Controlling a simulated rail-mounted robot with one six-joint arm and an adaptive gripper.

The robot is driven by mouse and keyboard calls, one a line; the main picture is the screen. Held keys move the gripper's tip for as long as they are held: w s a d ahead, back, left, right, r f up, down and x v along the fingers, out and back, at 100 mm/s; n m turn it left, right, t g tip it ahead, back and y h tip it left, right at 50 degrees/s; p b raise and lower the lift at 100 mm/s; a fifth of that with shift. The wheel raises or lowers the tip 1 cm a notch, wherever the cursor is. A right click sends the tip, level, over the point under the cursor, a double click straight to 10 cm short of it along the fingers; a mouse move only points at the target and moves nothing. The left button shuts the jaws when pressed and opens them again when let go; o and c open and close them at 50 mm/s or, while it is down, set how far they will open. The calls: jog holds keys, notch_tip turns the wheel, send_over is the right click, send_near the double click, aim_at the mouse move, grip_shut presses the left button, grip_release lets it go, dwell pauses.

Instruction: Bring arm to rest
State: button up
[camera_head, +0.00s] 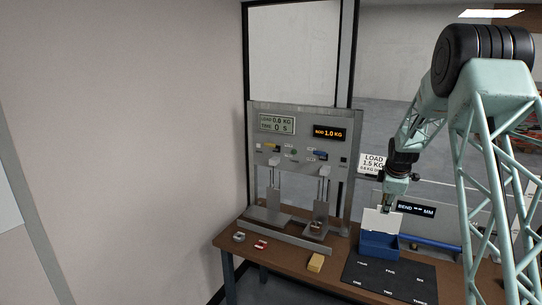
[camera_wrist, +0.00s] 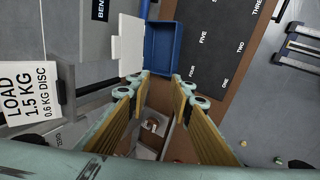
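My gripper (camera_head: 388,207) hangs above the back of the blue box in the head view, pointing down. In the wrist view its two fingers (camera_wrist: 160,88) are spread apart with nothing held between them. The blue box (camera_head: 379,246) stands on the bench with its white lid (camera_head: 381,222) raised. The box also shows in the wrist view (camera_wrist: 163,48), beyond the fingertips and apart from them. My arm reaches in from the right.
The wooden bench (camera_head: 290,259) carries a grey test machine (camera_head: 300,150), a black numbered mat (camera_head: 390,276), a yellow block (camera_head: 316,263), a red item (camera_head: 261,244) and a grey ring (camera_head: 239,237). A "LOAD 1.5 KG" sign (camera_head: 373,163) stands behind. A wall is at left.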

jog(key=s+a+r+m+b, duration=0.2)
jog(key=s+a+r, duration=0.5)
jog(key=s+r, duration=0.3)
jog(key=s+a+r+m+b, duration=0.25)
jog(key=s+a+r, duration=0.5)
jog(key=s, duration=0.45)
jog(key=s+a+r+m+y+b, duration=0.1)
jog(key=s+a+r+m, duration=0.15)
jog(key=s, duration=0.75)
jog(key=s+a+r+m+b, duration=0.1)
jog(key=s+a+r, duration=0.25)
jog(key=s, duration=0.55)
jog(key=s+a+f+m+b, duration=0.2)
jog(key=s+a+f, duration=0.1)
jog(key=s, duration=1.2)
jog(key=s+a+f+m+g+b, duration=0.1)
jog(key=s+a+f+m+b, duration=0.1)
jog(key=s, duration=1.4)
notch_tip(320, 180, down, 2)
jog(key=shift+s+a+f+m+y, duration=0.25)
jog(key=shift+a+m+y, duration=0.15)
jog(key=shift+a+m, duration=0.55)
